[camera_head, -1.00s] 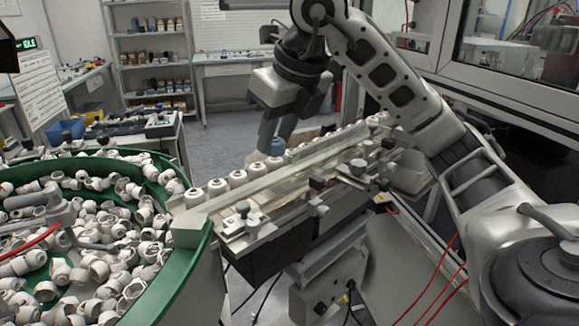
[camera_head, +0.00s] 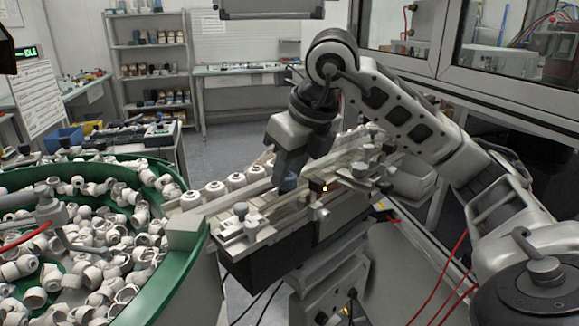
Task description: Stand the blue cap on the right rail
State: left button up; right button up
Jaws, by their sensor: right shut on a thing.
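The blue cap (camera_head: 288,184) is at the lower end of my right gripper (camera_head: 287,178), which is shut on it and points down. The cap is low over the feeder track, at the right rail (camera_head: 262,203). I cannot tell whether its underside touches the rail. The gripper hides part of the cap and some of the track behind it. My left gripper is not in view.
A row of white caps (camera_head: 215,190) stands along the left side of the track. A green-rimmed bowl (camera_head: 197,245) of loose white parts fills the lower left. Clamps and knobs (camera_head: 252,222) line the track's near side. A small light (camera_head: 325,187) glows beside the cap.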

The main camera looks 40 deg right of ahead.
jog(key=o, duration=0.7)
jog(key=shift+f, duration=0.1)
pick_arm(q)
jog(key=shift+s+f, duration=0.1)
pick_arm(e)
jog(key=shift+r+p, duration=0.25)
jog(key=shift+p, duration=0.05)
pick_arm(q)
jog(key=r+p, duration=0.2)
jog(key=p, duration=0.1)
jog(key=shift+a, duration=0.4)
pick_arm(e)
jog(key=v, duration=1.2)
jog(key=shift+r, duration=0.1)
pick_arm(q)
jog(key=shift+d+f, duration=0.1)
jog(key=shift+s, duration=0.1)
